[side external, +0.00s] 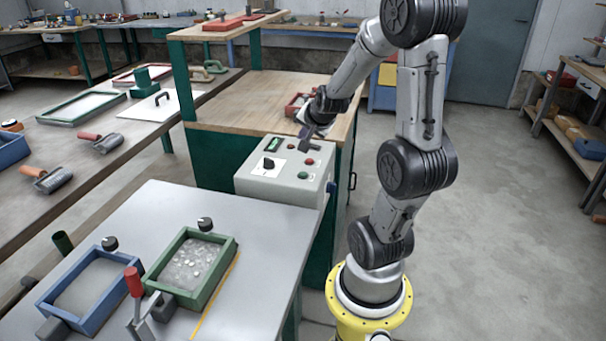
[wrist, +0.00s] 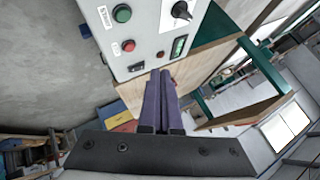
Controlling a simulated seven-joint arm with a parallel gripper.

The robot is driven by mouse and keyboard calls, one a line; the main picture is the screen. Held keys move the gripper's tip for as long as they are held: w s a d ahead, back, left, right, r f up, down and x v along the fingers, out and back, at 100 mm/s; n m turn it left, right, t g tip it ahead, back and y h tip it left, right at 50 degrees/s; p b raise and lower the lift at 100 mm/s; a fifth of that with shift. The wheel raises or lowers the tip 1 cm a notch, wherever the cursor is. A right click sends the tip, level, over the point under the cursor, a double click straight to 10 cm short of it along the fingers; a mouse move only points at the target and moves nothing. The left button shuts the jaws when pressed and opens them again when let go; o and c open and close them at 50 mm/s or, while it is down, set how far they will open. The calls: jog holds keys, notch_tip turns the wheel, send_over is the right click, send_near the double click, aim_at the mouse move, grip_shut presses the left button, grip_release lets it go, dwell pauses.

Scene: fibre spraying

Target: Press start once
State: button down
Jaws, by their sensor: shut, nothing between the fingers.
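A grey control box (side external: 283,176) stands at the front edge of the wooden bench. It carries a green button (wrist: 122,13), a red button (wrist: 128,45), a black knob (wrist: 181,10) and a small green display (wrist: 179,47). In the side view the green button (side external: 303,175) is nearer the camera than the red button (side external: 310,161). My gripper (side external: 307,143) is shut and empty, above the far part of the box. In the wrist view its fingertips (wrist: 160,74) overlap the box edge near the display, away from the green button.
A grey table (side external: 265,222) in front holds a green frame (side external: 225,262) with pale material, a blue frame (side external: 62,318) and a red-handled lever (side external: 133,281). A red tray (side external: 296,105) lies on the wooden bench (side external: 235,115) behind my gripper.

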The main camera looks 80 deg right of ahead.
jog(key=shift+f, duration=0.1)
jog(key=shift+f, duration=4.3)
jog(key=shift+f, duration=0.15)
jog(key=shift+f, duration=0.25)
jog(key=shift+f, duration=0.45)
jog(key=shift+r, duration=0.9)
jog(key=shift+r, duration=0.1)
jog(key=shift+r, duration=2.4)
